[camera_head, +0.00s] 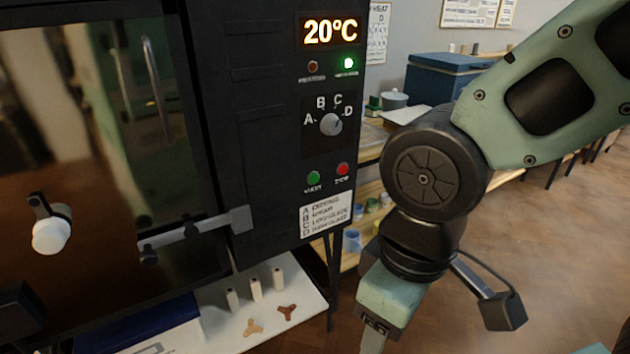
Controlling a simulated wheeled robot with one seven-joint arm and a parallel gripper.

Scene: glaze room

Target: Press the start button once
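The green button (314,178) is on the kiln's black control panel, low down, with a small blurred label under it. A red button (342,169) sits just to its right. My gripper (374,341) points down at the bottom of the view, below and to the right of the buttons and apart from the panel. Its fingertips are cut off by the lower edge, so whether it is open or shut does not show.
Above the buttons are a dial (330,124) marked A to D, a lit green lamp (348,63), a dark red lamp (313,66) and a 20°C display (330,31). A white shelf (222,300) with small posts stands below. A door handle bar (195,232) juts out left.

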